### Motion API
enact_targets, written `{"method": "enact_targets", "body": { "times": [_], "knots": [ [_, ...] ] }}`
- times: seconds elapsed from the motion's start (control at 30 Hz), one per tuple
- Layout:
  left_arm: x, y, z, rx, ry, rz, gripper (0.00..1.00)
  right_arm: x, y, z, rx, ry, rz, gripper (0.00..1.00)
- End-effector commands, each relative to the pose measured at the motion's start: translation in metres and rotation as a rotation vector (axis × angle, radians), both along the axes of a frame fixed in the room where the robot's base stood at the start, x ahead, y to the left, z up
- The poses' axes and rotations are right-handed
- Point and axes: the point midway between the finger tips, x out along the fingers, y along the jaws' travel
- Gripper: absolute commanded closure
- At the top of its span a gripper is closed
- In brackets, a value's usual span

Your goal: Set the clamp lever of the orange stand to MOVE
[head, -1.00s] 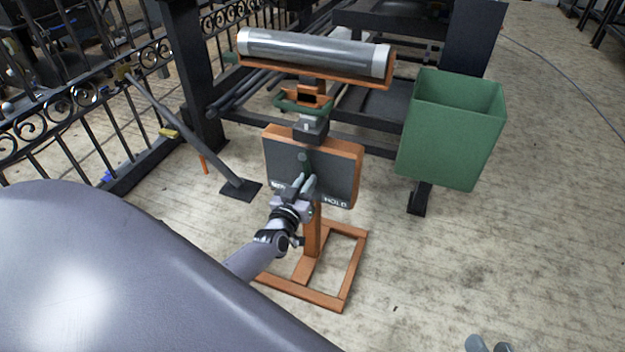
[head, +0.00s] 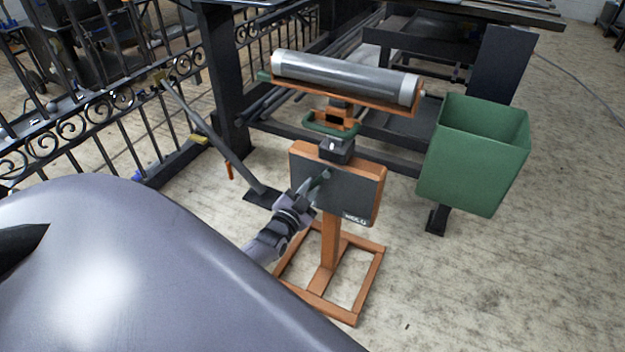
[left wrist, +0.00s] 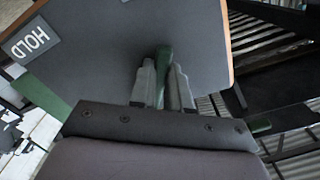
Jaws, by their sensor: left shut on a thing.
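The orange stand (head: 331,240) holds a dark panel (head: 350,185) with an orange edge. A HOLD label (head: 355,218) shows at the panel's lower right and also in the left wrist view (left wrist: 30,42). The MOVE label is not visible; my gripper covers the panel's lower left. The green clamp lever (head: 321,179) slants down and left from the panel's middle. My left gripper (head: 306,187) is shut on the lever, whose green handle (left wrist: 164,65) stands between the two fingers in the left wrist view. My right gripper is not in view.
A grey roll (head: 345,77) lies in the orange cradle on top of the stand. A green bin (head: 472,155) stands to the right. A black scrollwork fence (head: 100,115) and a slanted dark bar (head: 215,140) are at left. Floor is clear at lower right.

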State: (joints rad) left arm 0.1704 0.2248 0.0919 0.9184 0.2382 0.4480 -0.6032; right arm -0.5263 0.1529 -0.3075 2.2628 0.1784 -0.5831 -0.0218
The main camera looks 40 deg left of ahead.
Motion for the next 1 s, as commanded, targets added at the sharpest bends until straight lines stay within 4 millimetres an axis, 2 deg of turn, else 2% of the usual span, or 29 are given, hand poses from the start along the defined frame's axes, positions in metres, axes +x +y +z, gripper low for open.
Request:
{"method": "enact_targets", "body": {
  "times": [0.57,0.6,0.67,1.0],
  "knots": [
    [-0.0010,0.0028,0.0009,0.038,0.011,0.001,1.00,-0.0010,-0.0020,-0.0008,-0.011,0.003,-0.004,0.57],
    [-0.0010,0.0028,0.0009,0.038,0.011,0.001,0.77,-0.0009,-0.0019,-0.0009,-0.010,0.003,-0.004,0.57],
    [-0.0009,0.0029,0.0011,0.037,0.010,0.001,0.57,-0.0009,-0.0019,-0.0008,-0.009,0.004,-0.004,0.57],
    [-0.0028,0.0017,0.0016,0.033,0.009,0.000,0.57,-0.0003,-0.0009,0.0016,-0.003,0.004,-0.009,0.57]
  ]
}}
